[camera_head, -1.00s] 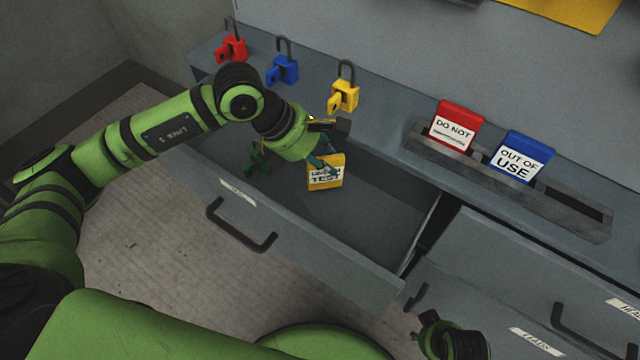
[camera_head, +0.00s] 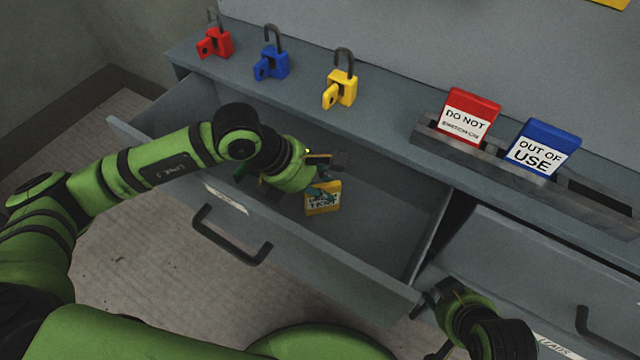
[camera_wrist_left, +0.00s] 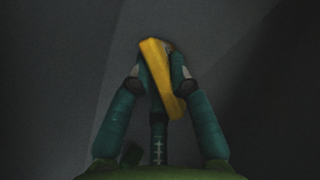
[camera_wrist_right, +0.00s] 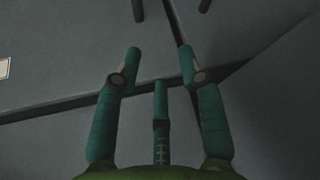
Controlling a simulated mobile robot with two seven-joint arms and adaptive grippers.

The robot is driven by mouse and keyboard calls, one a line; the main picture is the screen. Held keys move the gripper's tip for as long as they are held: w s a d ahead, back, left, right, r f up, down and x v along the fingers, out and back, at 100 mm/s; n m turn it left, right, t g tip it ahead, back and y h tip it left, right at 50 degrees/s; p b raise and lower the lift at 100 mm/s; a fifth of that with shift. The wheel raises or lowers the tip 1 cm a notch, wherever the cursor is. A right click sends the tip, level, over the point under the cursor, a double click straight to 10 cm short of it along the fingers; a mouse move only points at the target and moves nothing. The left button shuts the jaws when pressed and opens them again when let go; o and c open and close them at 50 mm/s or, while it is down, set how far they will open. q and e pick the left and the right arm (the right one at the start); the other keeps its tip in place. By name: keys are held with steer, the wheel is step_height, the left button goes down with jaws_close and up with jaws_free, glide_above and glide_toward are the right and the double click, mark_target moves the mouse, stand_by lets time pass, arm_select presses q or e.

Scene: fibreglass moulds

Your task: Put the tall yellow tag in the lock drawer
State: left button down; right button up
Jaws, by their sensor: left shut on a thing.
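The tall yellow tag (camera_head: 323,201), with a white lettered label, is inside the open drawer (camera_head: 330,262). My left gripper (camera_head: 327,191) is shut on its upper part; the left wrist view shows the tag (camera_wrist_left: 158,75) tilted between the fingers. I cannot tell whether the tag touches the drawer floor. The label on the drawer front is too small to read. My right gripper (camera_head: 428,299) is at the drawer's right front corner, with its fingers apart and empty in the right wrist view (camera_wrist_right: 160,62).
Red (camera_head: 214,43), blue (camera_head: 271,63) and yellow (camera_head: 340,88) padlocks stand on the ledge behind. A slotted rack (camera_head: 590,200) holds a red tag (camera_head: 468,113) and a blue tag (camera_head: 543,147). A closed drawer (camera_head: 530,265) is at right.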

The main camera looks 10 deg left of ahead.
steer(key=shift+w+a+r, duration=0.1)
steer(key=shift+w+r, duration=0.05)
steer(key=shift+w, duration=0.05)
arm_select(q)
steer(key=shift+f, duration=0.1)
steer(key=c, duration=1.1)
jaws_free()
steer(key=shift+c, duration=0.2)
arm_select(e)
steer(key=shift+w+a+r+t, duration=0.15)
steer(key=shift+w+r+t, duration=0.05)
steer(key=shift+w+t, duration=0.25)
arm_select(q)
steer(key=p+v, duration=0.1)
steer(key=v, duration=0.3)
steer(key=shift+a+r, duration=0.1)
steer(key=shift+r, duration=0.15)
steer(key=p+v, duration=0.1)
steer(key=v, duration=0.6)
steer(key=shift+s+r, duration=0.2)
steer(key=shift+r, duration=0.1)
arm_select(e)
steer(key=s+d+f+g, duration=0.1)
steer(key=s+f+g, duration=0.2)
steer(key=s+f, duration=0.1)
steer(key=shift+s+d+f+h, duration=0.3)
steer(key=shift+s+d+f, duration=0.1)
steer(key=shift+f, duration=0.3)
